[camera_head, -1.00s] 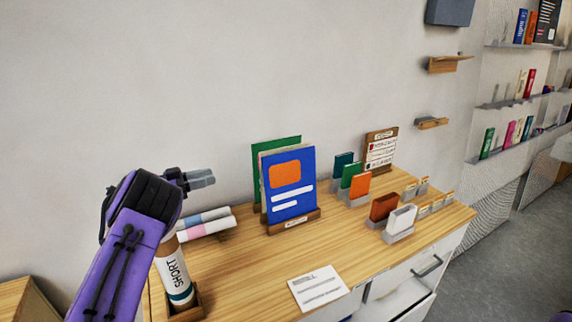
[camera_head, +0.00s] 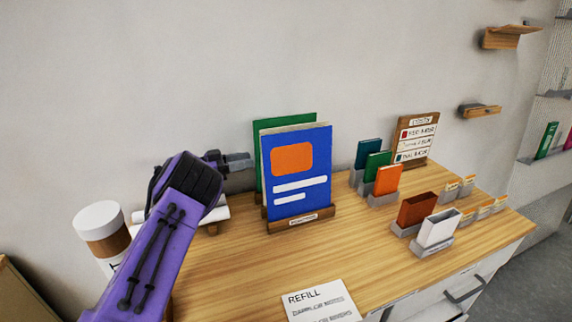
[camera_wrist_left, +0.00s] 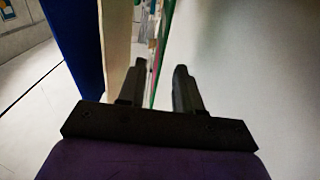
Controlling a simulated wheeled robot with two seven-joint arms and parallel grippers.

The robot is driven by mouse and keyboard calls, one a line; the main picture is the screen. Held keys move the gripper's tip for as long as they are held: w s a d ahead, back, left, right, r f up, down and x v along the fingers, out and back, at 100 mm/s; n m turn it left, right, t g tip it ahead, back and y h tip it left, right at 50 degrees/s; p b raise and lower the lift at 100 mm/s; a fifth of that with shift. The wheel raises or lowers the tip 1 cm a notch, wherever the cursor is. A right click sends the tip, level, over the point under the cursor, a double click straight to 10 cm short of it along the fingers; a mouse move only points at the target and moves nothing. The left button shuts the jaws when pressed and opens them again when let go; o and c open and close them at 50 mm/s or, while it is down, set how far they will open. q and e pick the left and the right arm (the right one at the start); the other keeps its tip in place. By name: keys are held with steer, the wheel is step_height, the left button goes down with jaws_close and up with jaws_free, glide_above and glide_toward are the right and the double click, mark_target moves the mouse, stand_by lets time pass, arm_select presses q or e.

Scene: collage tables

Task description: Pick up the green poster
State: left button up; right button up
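The green poster (camera_head: 284,122) stands upright at the back of a wooden holder (camera_head: 293,221). A cream sheet and a blue poster (camera_head: 296,165) with an orange block stand in front and hide most of it. My left gripper (camera_head: 240,161) is just left of the green poster's left edge, pointing at it. In the left wrist view its two fingers (camera_wrist_left: 161,75) are apart. The green poster (camera_wrist_left: 163,50) shows there edge-on as a thin strip in line with the gap between them. I cannot tell whether it is between the fingertips. My right gripper is not in view.
The wooden table (camera_head: 375,245) holds small colored books in grey stands on the right and a wooden sign (camera_head: 416,138). A white-capped tube (camera_head: 100,222) and rolled papers are near my left arm. A refill card (camera_head: 319,303) lies in front. The wall is close behind.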

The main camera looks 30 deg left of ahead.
arm_select(q)
steer(key=p+x, duration=0.2)
steer(key=x, duration=0.6)
steer(key=shift+w+d, duration=0.2)
steer(key=shift+w, duration=0.15)
jaws_close()
